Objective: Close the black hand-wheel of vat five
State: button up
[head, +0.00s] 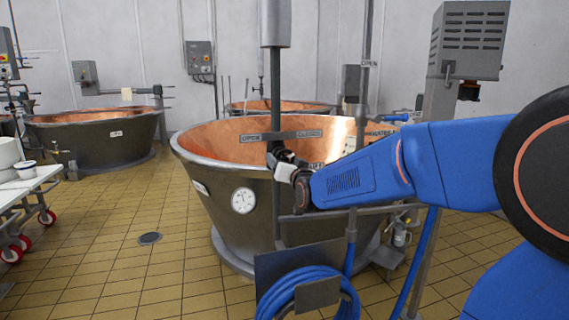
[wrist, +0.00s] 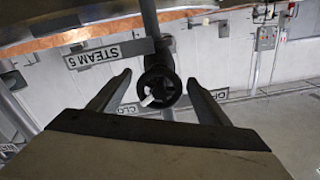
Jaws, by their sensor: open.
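In the wrist view a small black hand-wheel (wrist: 160,84) sits at the end of a dark pipe, beside a grey plate lettered "STEAM 5" (wrist: 106,50). My gripper (wrist: 158,84) is open, with one finger on each side of the wheel in the picture. I see no clear contact, and cannot tell how deep the wheel lies between the fingers. In the head view my gripper (head: 280,156) is at the vertical pipe (head: 279,205) in front of the large copper vat (head: 225,152). The wheel is hard to make out there.
A blue hose coil (head: 306,294) hangs low in front of the vat. A round dial (head: 243,200) is on the vat's side. A control box (head: 468,40) stands on a post at the right. A white table (head: 38,177) is at the left, with open tiled floor (head: 130,230) between.

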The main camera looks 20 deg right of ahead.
jog(key=s, duration=1.7)
